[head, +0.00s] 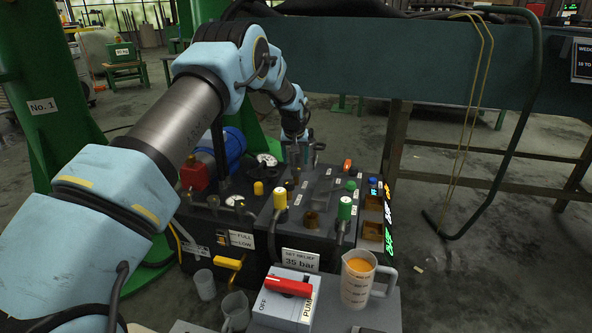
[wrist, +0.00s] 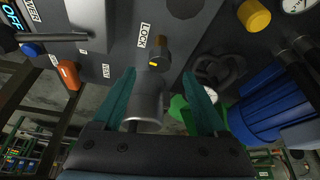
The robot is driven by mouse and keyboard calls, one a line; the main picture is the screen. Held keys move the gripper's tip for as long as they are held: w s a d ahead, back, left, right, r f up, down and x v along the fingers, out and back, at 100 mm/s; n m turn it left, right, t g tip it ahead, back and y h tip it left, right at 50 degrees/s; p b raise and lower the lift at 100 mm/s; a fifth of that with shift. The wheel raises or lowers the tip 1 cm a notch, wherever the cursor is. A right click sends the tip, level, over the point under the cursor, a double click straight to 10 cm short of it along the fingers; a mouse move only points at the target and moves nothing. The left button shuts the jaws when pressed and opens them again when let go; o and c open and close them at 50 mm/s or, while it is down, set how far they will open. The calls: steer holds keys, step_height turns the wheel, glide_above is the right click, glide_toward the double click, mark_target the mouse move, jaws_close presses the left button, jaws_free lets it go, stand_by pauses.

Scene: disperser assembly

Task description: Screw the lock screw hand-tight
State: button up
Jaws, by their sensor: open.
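The lock screw (wrist: 158,56) is a dark brass-coloured knob with a yellow mark, beside the LOCK label (wrist: 145,36) on the dark panel in the wrist view. My gripper (wrist: 159,74) is open, its two teal fingers pointing toward the panel. The screw lies just beyond the fingertips, roughly midway between them; I cannot tell the exact gap. A silver cylinder (wrist: 146,104) shows between the fingers, nearer the palm. In the head view my gripper (head: 304,153) is above the back of the dark machine (head: 250,245). I cannot pick out the lock screw there for certain.
A black handwheel (wrist: 220,68), a yellow cap (wrist: 253,16) and a blue motor (wrist: 268,100) are to the right in the wrist view. An orange knob (wrist: 68,74) is to the left. In the head view, a measuring jug (head: 356,281) and red switch (head: 289,286) are in front.

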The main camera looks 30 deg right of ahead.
mark_target(296, 169)
steer(key=b+x, duration=0.1)
steer(key=x, duration=0.4)
steer(key=shift+r, duration=0.1)
jaws_close()
stand_by(0.5)
